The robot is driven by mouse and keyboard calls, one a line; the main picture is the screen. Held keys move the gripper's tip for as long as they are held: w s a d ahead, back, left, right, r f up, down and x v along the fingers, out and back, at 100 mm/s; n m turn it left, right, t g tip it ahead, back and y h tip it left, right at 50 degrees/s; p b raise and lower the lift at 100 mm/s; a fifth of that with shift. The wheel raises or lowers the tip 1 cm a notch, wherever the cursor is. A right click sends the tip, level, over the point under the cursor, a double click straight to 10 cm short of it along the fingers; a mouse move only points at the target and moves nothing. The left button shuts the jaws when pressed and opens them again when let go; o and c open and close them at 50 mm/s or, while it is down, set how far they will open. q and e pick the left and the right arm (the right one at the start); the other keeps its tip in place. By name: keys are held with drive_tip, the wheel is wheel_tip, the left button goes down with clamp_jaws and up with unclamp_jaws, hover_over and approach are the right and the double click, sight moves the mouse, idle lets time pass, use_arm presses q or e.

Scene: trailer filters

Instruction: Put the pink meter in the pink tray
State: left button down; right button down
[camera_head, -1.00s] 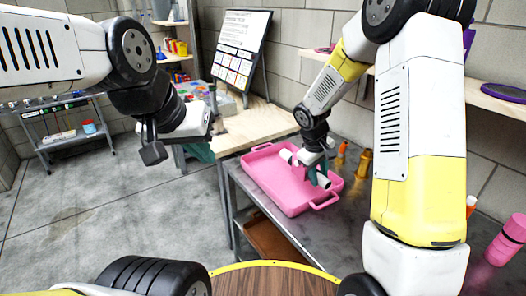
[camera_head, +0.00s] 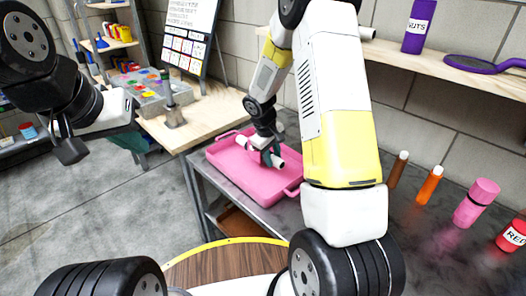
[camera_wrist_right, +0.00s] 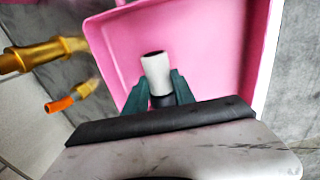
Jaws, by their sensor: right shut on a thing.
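The pink tray (camera_head: 237,172) lies on the dark metal table. My right gripper (camera_head: 268,155) is over the tray, pointing down into it. In the right wrist view its green fingers (camera_wrist_right: 160,88) are shut on a white cylinder (camera_wrist_right: 156,72) with a dark end, above the tray floor; whether it touches the floor I cannot tell. A pink cylinder with a dark band (camera_head: 477,203) stands on the table at the right, apart from both grippers. I cannot tell whether it is the pink meter. My left gripper (camera_head: 68,142) hangs at the far left; its opening is unclear.
A brown bottle (camera_head: 398,168), an orange bottle (camera_head: 430,185) and a red labelled can (camera_head: 512,236) stand at the right. A shelf above holds a purple bottle (camera_head: 419,27) and a purple pan (camera_head: 485,64). A wooden table (camera_head: 205,118) stands behind the tray.

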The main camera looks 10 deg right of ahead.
drive_tip(key=shift+f, duration=1.65)
drive_tip(key=shift+f, duration=0.15)
drive_tip(key=c, duration=1)
unclamp_jaws()
drive_tip(key=shift+c, duration=0.2)
